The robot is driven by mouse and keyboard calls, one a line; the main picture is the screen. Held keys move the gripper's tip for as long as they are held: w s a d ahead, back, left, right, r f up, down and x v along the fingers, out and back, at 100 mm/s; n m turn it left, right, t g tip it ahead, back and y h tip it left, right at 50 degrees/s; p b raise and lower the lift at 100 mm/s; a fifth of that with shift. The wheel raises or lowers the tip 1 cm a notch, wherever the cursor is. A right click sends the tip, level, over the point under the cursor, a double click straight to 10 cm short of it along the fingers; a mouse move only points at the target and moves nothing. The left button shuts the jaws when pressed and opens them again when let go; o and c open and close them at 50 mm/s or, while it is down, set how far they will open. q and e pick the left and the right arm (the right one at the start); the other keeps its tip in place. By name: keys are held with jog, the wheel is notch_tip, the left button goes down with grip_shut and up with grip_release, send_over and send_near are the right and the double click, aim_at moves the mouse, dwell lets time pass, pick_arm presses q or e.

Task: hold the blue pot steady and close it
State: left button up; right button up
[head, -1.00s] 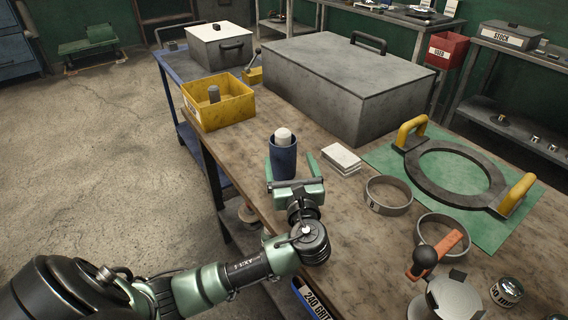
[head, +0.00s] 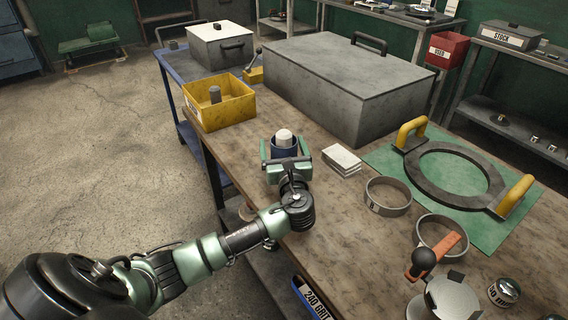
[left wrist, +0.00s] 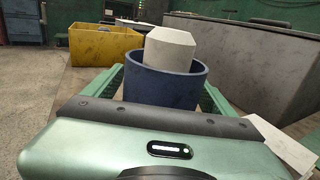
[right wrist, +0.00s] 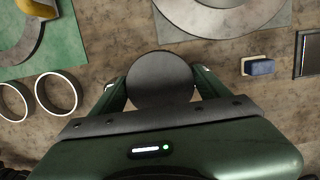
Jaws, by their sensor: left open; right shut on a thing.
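The blue pot (head: 283,153) stands upright on the bench with a white block (head: 284,135) sticking up out of its open top. My left gripper (head: 286,160) is open, with its green fingers on either side of the pot. In the left wrist view the pot (left wrist: 165,88) sits between the fingers, with the white block (left wrist: 169,48) above its rim; I cannot tell whether the fingers touch it. In the right wrist view my right gripper (right wrist: 160,88) is shut on a round dark grey disc (right wrist: 160,78), perhaps the lid. The right gripper is outside the head view.
A yellow bin (head: 220,104) and a large grey box (head: 350,85) stand behind the pot.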

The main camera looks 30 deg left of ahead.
pick_arm(q)
jog(key=shift+w+a, duration=0.2)
jog(key=c, duration=1.8)
jog(key=shift+r, duration=0.15)
notch_tip(320, 180, up, 20)
jog(key=shift+f+p, duration=0.1)
jog(key=shift+p, duration=0.4)
pick_arm(e)
jog(key=shift+r, duration=0.5)
